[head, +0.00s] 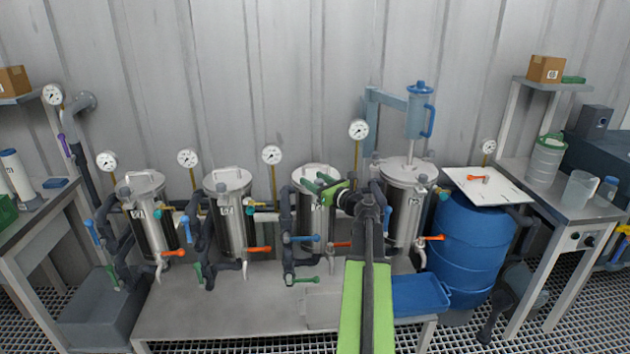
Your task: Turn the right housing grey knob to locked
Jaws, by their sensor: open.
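The right housing (407,205) is a steel vessel at the right end of the low bench, with a clamped lid. I cannot clearly make out its grey knob; a small grey fitting (375,160) shows at the upper left of its lid. My gripper (318,184) is green and dark, open and empty. It points left, in front of the top of the third housing (312,225), left of the right housing. My arm rises from the bottom of the picture and hides part of the piping between these two housings.
Two more steel housings (230,215) stand to the left, with pipes and coloured valve handles in front. A blue barrel (468,245) with a white board (487,188) stands to the right. A blue tray (420,292) lies below the right housing. A pressure gauge (358,130) stands behind.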

